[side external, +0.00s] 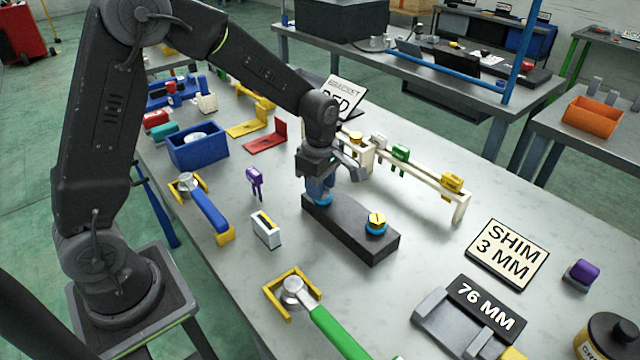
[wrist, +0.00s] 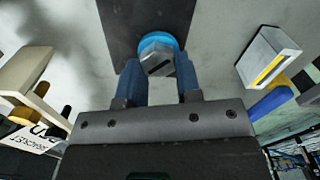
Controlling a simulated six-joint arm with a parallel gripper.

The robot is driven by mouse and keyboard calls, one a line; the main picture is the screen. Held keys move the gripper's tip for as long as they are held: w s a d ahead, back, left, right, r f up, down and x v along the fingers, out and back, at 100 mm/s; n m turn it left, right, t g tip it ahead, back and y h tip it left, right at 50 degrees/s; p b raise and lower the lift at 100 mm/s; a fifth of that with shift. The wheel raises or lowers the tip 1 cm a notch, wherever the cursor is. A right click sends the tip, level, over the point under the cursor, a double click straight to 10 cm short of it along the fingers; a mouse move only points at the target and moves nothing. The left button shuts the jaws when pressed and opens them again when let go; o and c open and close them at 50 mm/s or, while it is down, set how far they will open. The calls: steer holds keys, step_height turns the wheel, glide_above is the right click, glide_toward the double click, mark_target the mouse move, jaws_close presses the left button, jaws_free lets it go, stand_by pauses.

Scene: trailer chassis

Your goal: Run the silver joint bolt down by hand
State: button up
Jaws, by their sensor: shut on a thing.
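The black block (side external: 348,232) lies on the grey bench, with a blue ring at each end. My gripper (side external: 320,190) points down over its far left end, its blue fingers just above the blue ring (side external: 324,201) there. In the wrist view the silver bolt (wrist: 160,66), with a dark slot across its hex head, sits between the fingers of my gripper (wrist: 161,76), which is shut on it. A blue ring (wrist: 158,38) shows around the bolt's base. The fingers hide the bolt in the side view. A yellow bolt (side external: 376,219) stands in the other ring of the block.
A cream rack (side external: 425,183) with coloured clips stands behind the block. A white-and-yellow box (side external: 266,230), a purple part (side external: 255,181) and a blue-handled wrench (side external: 208,212) lie to the left. A green-handled wrench (side external: 335,330) is in front. The bench right of the block is clear up to the shim sign (side external: 507,254).

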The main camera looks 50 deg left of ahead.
steer(key=m, duration=0.5)
steer(key=shift+w, duration=0.2)
steer(key=m, duration=0.5)
steer(key=shift+w+d+r+m, duration=0.1)
steer(key=shift+w+m, duration=0.1)
steer(key=shift+m, duration=0.1)
steer(key=m, duration=0.5)
steer(key=shift+w+d, duration=0.1)
steer(key=m, duration=0.4)
steer(key=shift+d+m, duration=0.15)
steer(key=shift+m, duration=0.25)
steer(key=m, duration=0.4)
steer(key=shift+d+m, duration=0.15)
steer(key=shift+m, duration=0.15)
steer(key=m, duration=0.4)
steer(key=shift+d+r+m, duration=0.1)
steer(key=shift+d+m, duration=0.05)
steer(key=shift+m, duration=0.15)
steer(key=m, duration=0.9)
steer(key=shift+s+d, duration=0.1)
steer(key=shift+s, duration=0.15)
